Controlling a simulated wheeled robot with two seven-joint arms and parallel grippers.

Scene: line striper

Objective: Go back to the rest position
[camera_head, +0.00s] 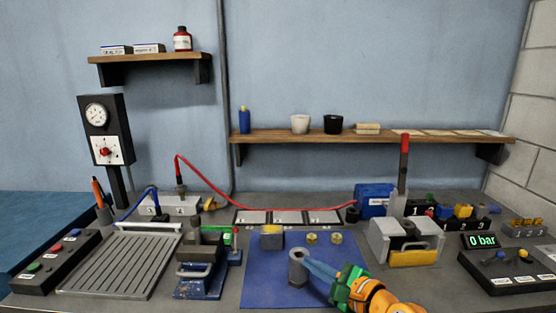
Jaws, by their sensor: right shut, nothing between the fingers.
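My right gripper (308,263) comes in from the bottom, right of centre, with orange and green links and pale blue fingers. It is shut and empty. Its fingertips are right beside a grey block with a dark hole (297,257), which stands on the blue mat (262,292). I cannot tell whether they touch it. My left gripper is not in view.
A blue vise (198,270) and a grooved tray (120,262) stand left of the mat. A grey fixture with a red-tipped lever (404,160) and a control box (508,272) stand right. A red hose (250,201) crosses behind. The mat's front left is clear.

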